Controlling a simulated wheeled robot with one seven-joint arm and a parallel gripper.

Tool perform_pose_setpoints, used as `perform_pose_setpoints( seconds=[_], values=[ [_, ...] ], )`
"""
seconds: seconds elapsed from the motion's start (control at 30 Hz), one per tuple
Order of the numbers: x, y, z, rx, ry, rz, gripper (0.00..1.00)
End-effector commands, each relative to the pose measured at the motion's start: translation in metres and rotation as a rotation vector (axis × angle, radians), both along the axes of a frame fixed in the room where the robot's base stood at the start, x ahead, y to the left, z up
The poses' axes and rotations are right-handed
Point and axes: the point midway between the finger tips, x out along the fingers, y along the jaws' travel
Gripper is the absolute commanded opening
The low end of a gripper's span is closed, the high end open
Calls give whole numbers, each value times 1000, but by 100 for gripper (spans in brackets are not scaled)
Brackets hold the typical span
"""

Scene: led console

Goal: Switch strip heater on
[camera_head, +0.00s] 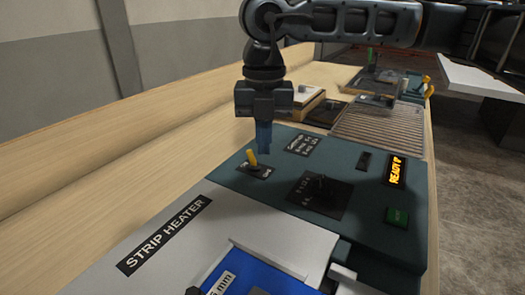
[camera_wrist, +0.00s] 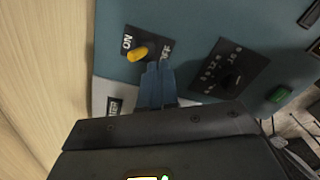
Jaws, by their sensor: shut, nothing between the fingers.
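The strip heater's teal console holds a small black switch plate with a yellow toggle lever (camera_head: 251,158). In the wrist view the yellow lever (camera_wrist: 137,54) lies between the ON and OFF labels, its tip leaning toward the ON side. Whether it is thrown cannot be told for sure. My gripper (camera_head: 264,150) points down with its blue fingers together and empty, just behind and to the right of the lever. In the wrist view the fingertips (camera_wrist: 160,68) are close to the OFF side of the plate. Contact with the lever cannot be made out.
A black dial plate (camera_head: 319,194), a green button (camera_head: 397,217) and a lit orange display (camera_head: 397,171) sit on the console's right. The STRIP HEATER label (camera_head: 165,235) is on the grey front panel. A ribbed grey panel (camera_head: 378,130) lies behind. Bare wooden bench lies left.

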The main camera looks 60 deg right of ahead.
Motion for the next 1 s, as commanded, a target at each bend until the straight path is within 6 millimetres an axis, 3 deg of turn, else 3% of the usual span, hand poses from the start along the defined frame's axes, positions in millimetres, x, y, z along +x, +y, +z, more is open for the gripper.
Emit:
perform_pose_setpoints(
  seconds=[0.6,1.0],
  values=[
    [-5,-1,45,-2,0,-1,0],
    [-6,0,51,0,0,0,0]
  ],
)
